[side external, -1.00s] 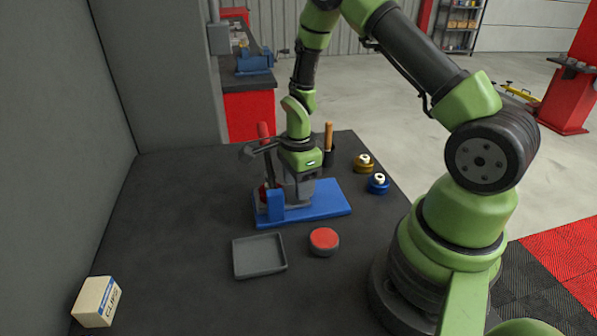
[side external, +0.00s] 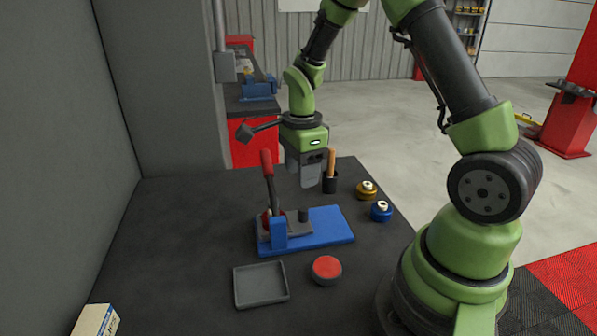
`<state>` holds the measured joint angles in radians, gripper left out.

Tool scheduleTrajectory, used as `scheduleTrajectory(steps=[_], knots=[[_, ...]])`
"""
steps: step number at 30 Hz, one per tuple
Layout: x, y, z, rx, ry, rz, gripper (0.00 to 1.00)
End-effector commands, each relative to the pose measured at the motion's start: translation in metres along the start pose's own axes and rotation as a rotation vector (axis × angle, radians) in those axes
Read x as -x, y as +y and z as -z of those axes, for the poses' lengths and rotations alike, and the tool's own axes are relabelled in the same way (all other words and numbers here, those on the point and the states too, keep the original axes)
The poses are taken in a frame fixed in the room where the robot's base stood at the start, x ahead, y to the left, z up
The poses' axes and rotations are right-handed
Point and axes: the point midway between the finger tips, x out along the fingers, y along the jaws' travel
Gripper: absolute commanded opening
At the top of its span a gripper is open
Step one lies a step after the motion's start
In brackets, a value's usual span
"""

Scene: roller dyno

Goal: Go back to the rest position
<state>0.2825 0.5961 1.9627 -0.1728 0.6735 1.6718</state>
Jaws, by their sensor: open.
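My gripper (side external: 310,183) hangs pointing down above the back of the dark table (side external: 190,222). It is open, and nothing shows between its fingers. Below it stands a blue fixture (side external: 325,228) with a grey part and a lever (side external: 267,168) that has a red grip and stands nearly upright. The gripper is apart from the fixture and to the right of the lever's grip. The fingertips are small in this view.
A black cup (side external: 330,184) with a wooden handle stands close behind the gripper. A gold item (side external: 366,190) and a blue round item (side external: 381,211) sit at the right edge. A grey tray (side external: 261,284), a red-topped disc (side external: 326,270) and a box (side external: 96,321) lie nearer.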

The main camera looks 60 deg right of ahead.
Motion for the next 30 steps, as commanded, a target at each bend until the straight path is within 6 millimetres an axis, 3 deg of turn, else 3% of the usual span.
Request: scheduleTrajectory(steps=[4, 8, 12, 18, 24, 30], knots=[[0.021, 0.004, -0.006, 0.098, -0.017, 0.040, 0.48], [0.063, 0.020, -0.016, 0.326, -0.049, 0.126, 0.48], [0.110, 0.051, -0.025, 0.645, -0.072, 0.248, 0.48], [0.158, 0.105, -0.028, 1.102, -0.064, 0.444, 0.48], [0.179, 0.154, -0.023, 1.488, -0.013, 0.631, 0.48], [0.183, 0.176, -0.019, 1.678, 0.032, 0.728, 0.48]])
